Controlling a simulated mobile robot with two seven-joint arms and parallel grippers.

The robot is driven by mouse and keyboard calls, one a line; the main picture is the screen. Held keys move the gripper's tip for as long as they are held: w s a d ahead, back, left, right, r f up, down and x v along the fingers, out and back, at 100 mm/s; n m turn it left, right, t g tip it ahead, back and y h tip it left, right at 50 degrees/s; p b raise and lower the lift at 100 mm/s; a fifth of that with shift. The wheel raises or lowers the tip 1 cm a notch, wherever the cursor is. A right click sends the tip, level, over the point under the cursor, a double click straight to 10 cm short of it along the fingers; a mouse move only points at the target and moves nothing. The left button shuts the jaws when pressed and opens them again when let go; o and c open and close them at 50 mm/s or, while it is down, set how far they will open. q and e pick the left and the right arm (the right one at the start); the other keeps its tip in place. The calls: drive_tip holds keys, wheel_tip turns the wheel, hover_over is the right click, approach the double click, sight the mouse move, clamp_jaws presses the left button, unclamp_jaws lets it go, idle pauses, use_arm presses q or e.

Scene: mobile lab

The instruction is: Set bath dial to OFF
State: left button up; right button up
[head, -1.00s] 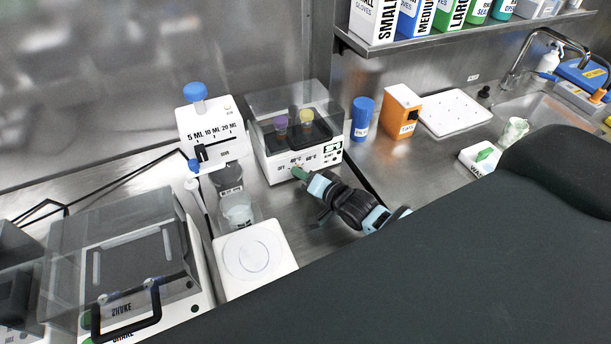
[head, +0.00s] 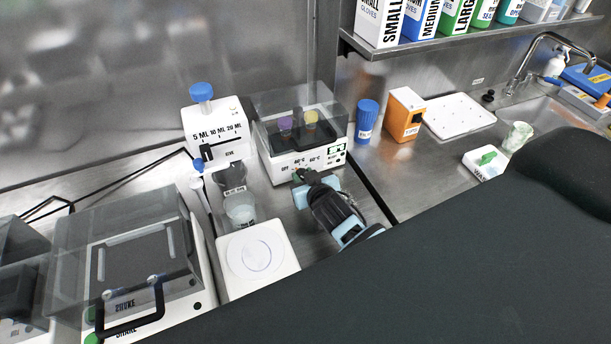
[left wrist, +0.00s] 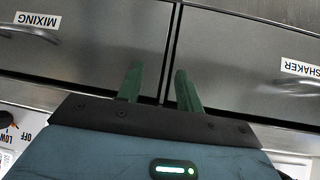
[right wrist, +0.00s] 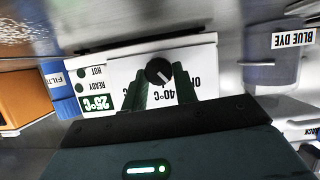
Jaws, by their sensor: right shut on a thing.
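The bath (head: 290,160) is a white box with a clear lid, standing at the back of the bench. Its front face carries a dark round dial (right wrist: 159,71) with OFF, 40°C and 60°C lettering, seen upside down in the right wrist view. A pale pointer line shows on the dial, but the setting is hard to read. My right gripper (head: 300,177) is at the bath's front, its green fingers (right wrist: 160,84) shut on the dial from both sides. The fingers hide part of the lettering. My left gripper (left wrist: 158,87) is open and empty, in front of grey drawer fronts.
Purple and yellow caps show under the bath's lid. A dispenser (head: 214,130) with a blue knob and a white scale (head: 280,272) stand to its left. A blue bottle (head: 366,120) and an orange box (head: 403,115) stand to its right. A shaker (head: 130,260) is at front left.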

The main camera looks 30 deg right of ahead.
drive_tip(key=shift+a+f+n+h, duration=0.1)
drive_tip(key=shift+a+n+h, duration=0.1)
drive_tip(key=shift+n+h, duration=0.8)
use_arm(q)
drive_tip(key=shift+s+d+f+b, duration=0.15)
drive_tip(key=shift+s+f+b, duration=0.15)
drive_tip(key=shift+s+f, duration=0.1)
use_arm(e)
drive_tip(key=shift+n, duration=0.5)
drive_tip(key=o, duration=1)
drive_tip(key=shift+c, duration=0.2)
use_arm(q)
drive_tip(key=shift+r, duration=0.1)
